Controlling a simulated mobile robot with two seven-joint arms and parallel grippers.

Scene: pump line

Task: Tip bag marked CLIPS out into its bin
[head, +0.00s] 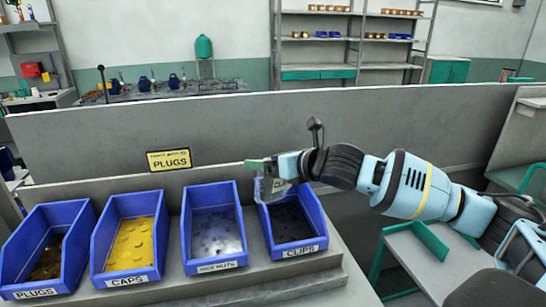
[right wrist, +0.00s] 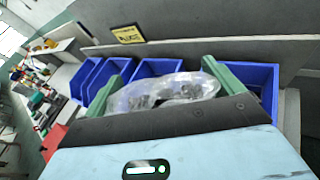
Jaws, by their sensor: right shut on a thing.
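My right gripper (head: 264,172) is over the back left part of the blue bin labelled CLIPS (head: 291,251), with its arm reaching in from the right. It is shut on a clear plastic bag (head: 270,189), which hangs below the fingers at the bin's back. In the right wrist view the bag (right wrist: 165,92) lies between the green fingers (right wrist: 165,82), with some dark small pieces inside. No marking on the bag can be read. The CLIPS bin holds dark contents; it also shows at the right of the wrist view (right wrist: 266,82). My left gripper is out of view.
Bins labelled PLUGS (head: 36,292), CAPS (head: 127,281) and HEX NUTS (head: 216,267) stand in a row to the left. A grey panel (head: 90,130) with a yellow PLUGS sign (head: 169,159) rises behind them. A grey table (head: 425,262) stands at the right.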

